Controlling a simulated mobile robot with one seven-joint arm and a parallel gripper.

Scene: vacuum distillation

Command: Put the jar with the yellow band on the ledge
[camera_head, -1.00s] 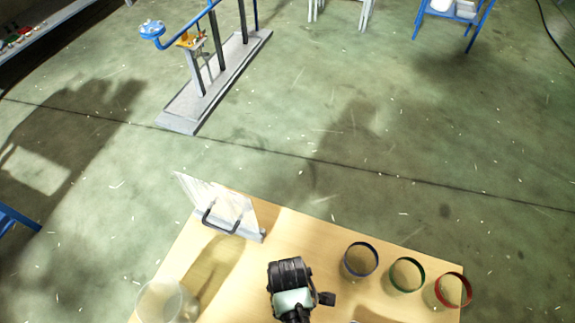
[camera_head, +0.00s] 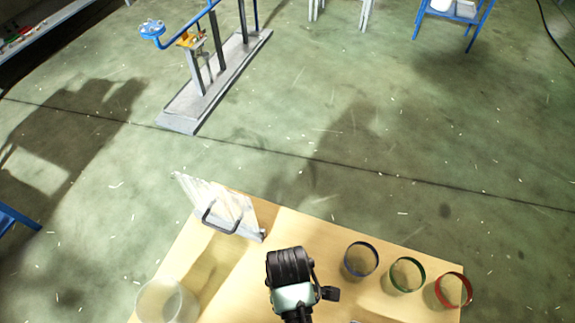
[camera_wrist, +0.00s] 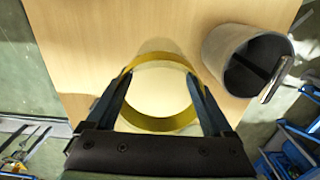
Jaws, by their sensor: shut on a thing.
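The jar with the yellow band (camera_wrist: 160,125) is between the two fingers of my gripper (camera_wrist: 159,82) in the wrist view. The fingers are shut on it at opposite sides of the band. Wood surface shows around and through the clear jar; I cannot tell its height above the table. In the head view my wrist (camera_head: 290,268) is over the middle of the table and hides the jar. I cannot make out for certain which part is the ledge; a pale slanted panel with a dark handle (camera_head: 222,208) stands at the table's far left.
Jars with a blue band (camera_head: 361,260), a green band (camera_head: 407,275) and a red band (camera_head: 454,290) stand on the table (camera_head: 300,228) at right. A clear round vessel (camera_head: 166,301) stands at the near left. A grey cup-like container (camera_wrist: 222,52) is right of my gripper in the wrist view.

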